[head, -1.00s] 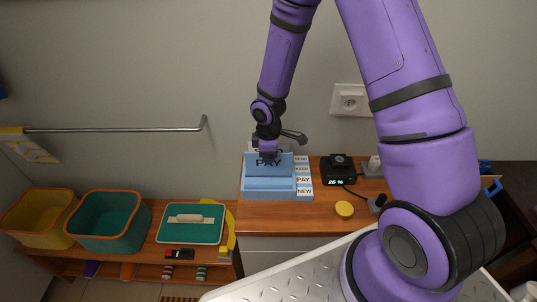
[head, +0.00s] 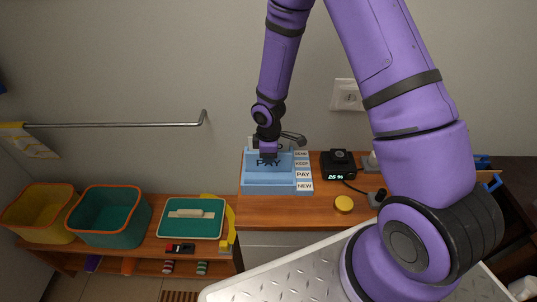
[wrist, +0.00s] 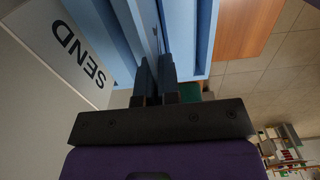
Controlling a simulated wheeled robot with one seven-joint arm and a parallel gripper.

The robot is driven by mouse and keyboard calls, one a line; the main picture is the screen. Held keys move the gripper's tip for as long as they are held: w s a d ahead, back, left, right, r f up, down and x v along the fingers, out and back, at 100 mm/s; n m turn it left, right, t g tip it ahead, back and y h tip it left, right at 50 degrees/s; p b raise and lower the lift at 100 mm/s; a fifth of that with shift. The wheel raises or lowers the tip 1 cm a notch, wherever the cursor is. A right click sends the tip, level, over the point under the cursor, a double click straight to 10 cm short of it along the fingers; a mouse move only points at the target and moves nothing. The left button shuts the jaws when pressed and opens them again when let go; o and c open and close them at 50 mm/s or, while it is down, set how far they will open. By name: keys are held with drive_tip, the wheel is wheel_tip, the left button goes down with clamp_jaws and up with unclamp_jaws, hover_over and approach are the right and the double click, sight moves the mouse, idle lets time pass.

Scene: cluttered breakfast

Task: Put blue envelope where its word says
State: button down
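The blue envelope (head: 280,165), marked PAY, stands upright over the blue letter rack (head: 268,187) in the head view. My gripper (head: 268,152) is at its upper edge, pointing down. In the wrist view my gripper's fingers (wrist: 155,82) are close together, with a thin blue edge of the envelope (wrist: 160,42) between them. The rack's label strip reads SEND, KEEP, PAY (head: 303,174) and NEW from back to front. The envelope's lower edge is hidden behind the rack's front part. I cannot tell which slot it is over or in.
A white card marked SEND (wrist: 72,45) stands close by the fingers in the wrist view. Right of the rack are a black device with a lit display (head: 338,166) and a yellow round button (head: 344,204). A teal tray (head: 192,230) and bins are at left.

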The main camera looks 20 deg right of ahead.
drive_tip(key=shift+f, duration=0.95)
drive_tip(key=c, duration=1.3)
unclamp_jaws()
drive_tip(key=shift+o, duration=0.2)
drive_tip(key=shift+r, duration=0.1)
drive_tip(key=shift+r, duration=2.9)
